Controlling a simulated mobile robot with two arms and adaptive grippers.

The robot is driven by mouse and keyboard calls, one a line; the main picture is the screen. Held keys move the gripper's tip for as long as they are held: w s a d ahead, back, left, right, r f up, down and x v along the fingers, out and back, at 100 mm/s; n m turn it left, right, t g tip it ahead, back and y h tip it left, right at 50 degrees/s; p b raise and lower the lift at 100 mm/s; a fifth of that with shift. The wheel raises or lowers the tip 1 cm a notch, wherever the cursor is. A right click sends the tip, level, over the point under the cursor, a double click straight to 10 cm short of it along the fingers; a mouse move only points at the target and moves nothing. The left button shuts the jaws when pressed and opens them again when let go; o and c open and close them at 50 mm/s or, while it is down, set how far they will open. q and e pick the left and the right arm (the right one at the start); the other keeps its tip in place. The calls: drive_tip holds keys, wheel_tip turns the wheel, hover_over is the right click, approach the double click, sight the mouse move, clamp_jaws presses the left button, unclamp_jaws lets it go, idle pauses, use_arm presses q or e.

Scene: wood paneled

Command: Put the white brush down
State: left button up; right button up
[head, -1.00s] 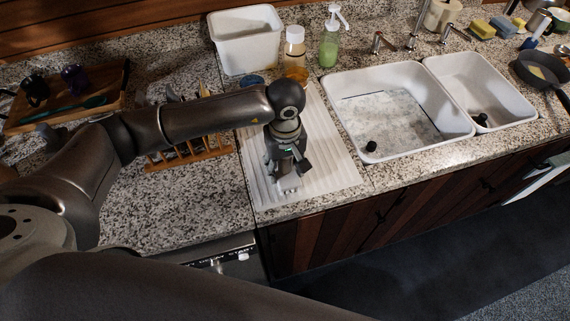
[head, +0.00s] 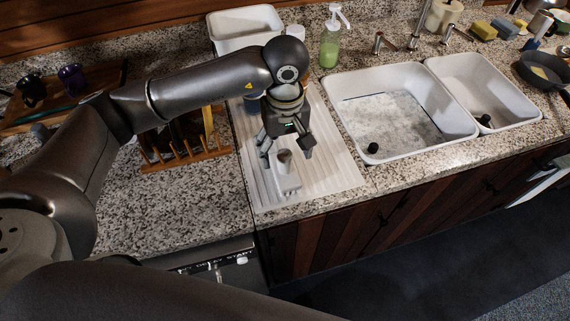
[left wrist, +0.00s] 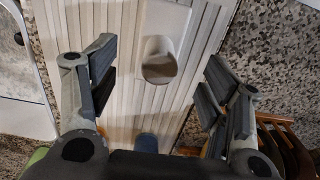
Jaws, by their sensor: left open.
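The white brush (head: 286,186) lies on the ribbed white drainboard (head: 335,165), near its front left part. It also shows in the left wrist view (left wrist: 162,62), at the top centre between the fingers. My left gripper (head: 286,151) is open above the brush, its fingers spread to either side and apart from it. My right gripper is not in view.
A wooden dish rack (head: 185,155) stands left of the drainboard, and a white double sink (head: 330,100) lies to its right. A white tub (head: 240,20) and a green soap bottle (head: 330,45) stand behind. The drainboard's right side is clear.

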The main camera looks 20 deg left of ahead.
use_arm(q)
drive_tip(key=shift+r+b, duration=0.6)
drive_tip(key=shift+r, duration=1.95)
